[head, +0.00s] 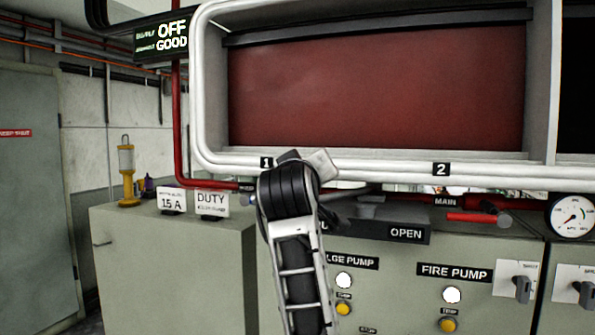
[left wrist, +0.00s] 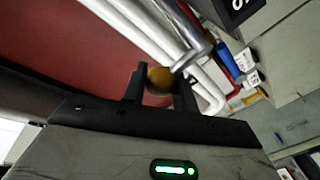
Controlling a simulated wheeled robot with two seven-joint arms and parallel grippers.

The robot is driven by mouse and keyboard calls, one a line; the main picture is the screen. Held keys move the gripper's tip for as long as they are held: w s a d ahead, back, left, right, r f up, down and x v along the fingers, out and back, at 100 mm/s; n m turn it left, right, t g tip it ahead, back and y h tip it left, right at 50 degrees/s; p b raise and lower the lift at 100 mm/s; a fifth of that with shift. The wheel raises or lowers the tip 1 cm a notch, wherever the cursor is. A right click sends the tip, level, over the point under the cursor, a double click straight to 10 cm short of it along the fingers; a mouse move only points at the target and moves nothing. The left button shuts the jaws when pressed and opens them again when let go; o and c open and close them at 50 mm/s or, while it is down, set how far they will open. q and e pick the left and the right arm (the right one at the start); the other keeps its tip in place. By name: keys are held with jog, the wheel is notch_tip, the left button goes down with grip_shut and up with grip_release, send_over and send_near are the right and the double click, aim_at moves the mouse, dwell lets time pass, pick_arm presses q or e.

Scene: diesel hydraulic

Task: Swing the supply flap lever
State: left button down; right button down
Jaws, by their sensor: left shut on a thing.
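In the left wrist view, the two dark fingers of my left gripper (left wrist: 158,84) are closed around a brass-coloured ball knob (left wrist: 160,76). The knob sits at the end of a bright metal lever rod (left wrist: 188,60). In the head view, my left arm rises from the bottom middle and hides the fingers and knob. A dark label plate (head: 405,233) reading OPEN shows right of my arm; its left part is covered. Grey metal parts (head: 370,205) stand above this plate. My right gripper is in neither view.
A white pipe (head: 400,172) runs below the dark red window panel (head: 375,95). A red-handled valve (head: 475,217) and a gauge (head: 572,217) are at right. A yellow lamp (head: 127,170) and white cards (head: 212,203) stand on the left cabinet (head: 165,260).

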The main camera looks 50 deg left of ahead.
pick_arm(q)
jog(key=shift+a+r, duration=0.1)
jog(key=shift+r, duration=0.1)
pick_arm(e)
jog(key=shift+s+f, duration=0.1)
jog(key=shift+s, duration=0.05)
pick_arm(q)
jog(key=c, duration=1.4)
grip_release()
jog(key=shift+o, duration=1.4)
jog(key=shift+w+a+f, duration=0.15)
jog(key=shift+a+f, duration=0.05)
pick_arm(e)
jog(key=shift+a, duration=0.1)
pick_arm(q)
jog(key=shift+d, duration=0.15)
jog(key=shift+s+d, duration=0.15)
jog(key=shift+s, duration=0.1)
jog(key=b+v, duration=0.4)
jog(key=v, duration=1.1)
jog(key=shift+s+b, duration=0.15)
jog(key=shift+b, duration=0.2)
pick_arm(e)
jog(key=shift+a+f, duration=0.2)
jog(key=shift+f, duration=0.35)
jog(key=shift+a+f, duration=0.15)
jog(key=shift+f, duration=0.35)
